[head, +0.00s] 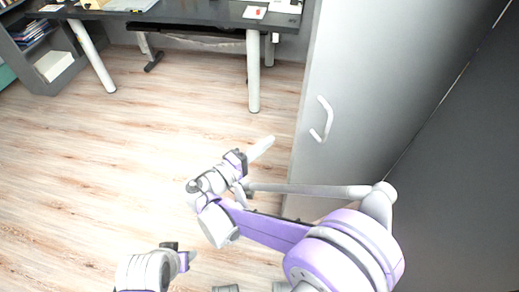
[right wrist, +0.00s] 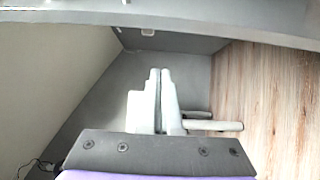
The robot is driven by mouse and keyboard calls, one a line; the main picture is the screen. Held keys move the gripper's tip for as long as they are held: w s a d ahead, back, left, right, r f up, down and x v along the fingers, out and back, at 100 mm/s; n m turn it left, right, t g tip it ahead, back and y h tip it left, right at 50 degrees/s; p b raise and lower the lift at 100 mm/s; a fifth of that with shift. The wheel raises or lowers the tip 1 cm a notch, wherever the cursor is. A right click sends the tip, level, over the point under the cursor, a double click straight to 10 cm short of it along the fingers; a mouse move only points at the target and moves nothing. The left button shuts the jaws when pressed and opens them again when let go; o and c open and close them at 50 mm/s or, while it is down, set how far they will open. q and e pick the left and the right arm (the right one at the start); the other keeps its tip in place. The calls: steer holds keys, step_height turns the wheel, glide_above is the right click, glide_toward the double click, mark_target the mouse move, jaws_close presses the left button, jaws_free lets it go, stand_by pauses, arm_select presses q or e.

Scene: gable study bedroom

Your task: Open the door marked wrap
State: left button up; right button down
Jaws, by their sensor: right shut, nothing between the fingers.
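A tall pale grey cabinet door (head: 361,75) stands right of centre in the head view. It carries a white bar handle (head: 322,119). It looks shut, and I see no readable "wrap" mark on it. My right gripper (head: 262,147) is left of the door and lower in the picture than the handle, apart from it. Its pale fingers are together and empty, as the right wrist view (right wrist: 160,98) also shows. My left gripper (head: 188,259) shows only in part at the bottom of the head view, and its finger state is unclear.
A dark desk (head: 190,12) with pale legs stands at the back. A grey shelf unit (head: 42,75) with books and a white box is at the far left. A dark grey surface (head: 460,180) lies right of the door. The wooden floor (head: 110,165) left of the door is clear.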

steer(key=d+b, duration=0.1)
steer(key=d, duration=0.4)
steer(key=shift+s+d, duration=0.1)
steer(key=shift+d, duration=0.2)
